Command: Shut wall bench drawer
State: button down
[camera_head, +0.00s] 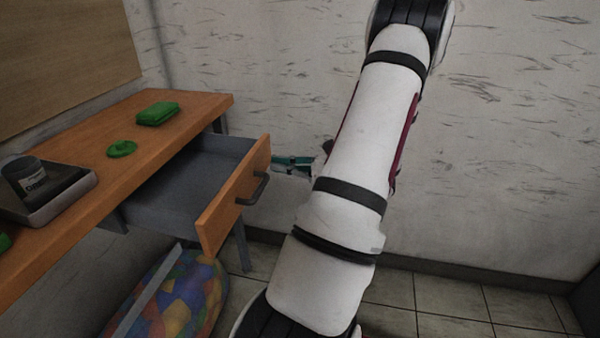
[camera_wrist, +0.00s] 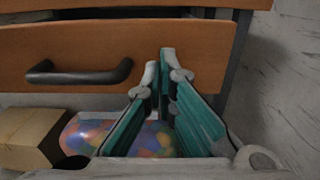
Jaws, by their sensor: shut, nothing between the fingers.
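The wall bench drawer (camera_head: 225,212) is pulled well out from under the orange bench top (camera_head: 185,108), its grey inside showing in the head view. Its orange front (camera_wrist: 195,45) fills much of the wrist view, with a dark bar handle (camera_wrist: 80,73) left of my fingers. My gripper (camera_head: 277,161) is shut and empty, its teal fingers just in front of the right part of the drawer front. In the wrist view the fingertips (camera_wrist: 161,62) overlap that front; I cannot tell whether they touch it. My arm hides part of the gripper.
Green items (camera_head: 157,113) and a grey tray (camera_head: 80,183) holding a dark jar (camera_head: 30,176) are on the bench top. A wall (camera_head: 520,150) stands behind.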

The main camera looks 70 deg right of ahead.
aim_at(203, 165)
jog(key=shift+w+a, duration=0.1)
jog(key=shift+w, duration=1.1)
jog(key=w, duration=0.6)
jog(key=w+a, duration=0.1)
jog(key=w, duration=1.1)
jog(key=shift+w+a, duration=0.15)
jog(key=shift+a, duration=0.1)
jog(key=shift+w, duration=0.7)
